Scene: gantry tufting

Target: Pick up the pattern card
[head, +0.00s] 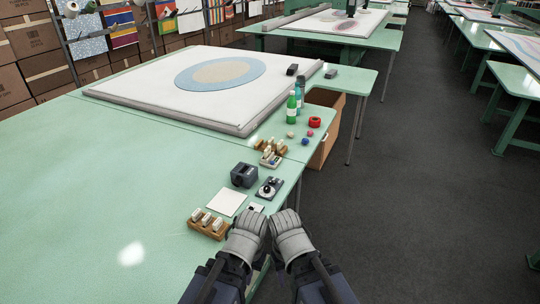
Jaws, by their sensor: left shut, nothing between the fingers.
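A flat white square sheet (227,202) lies on the green table (110,180) near its right edge. A smaller white card with a dark mark (256,208) lies just right of it, close to the fingertips of my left gripper. I cannot tell for certain which of the two is the pattern card. My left gripper (260,218), a grey glove-like hand, is at the table's edge, shut and empty. My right gripper (284,217) is beside it, past the table edge, with its fingers close together; whether it is shut is unclear.
A wooden block with white pieces (208,224) stands left of my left gripper. A dark box (244,175) and a dark device with a round dial (270,187) stand behind the cards. The table's left side is bare.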

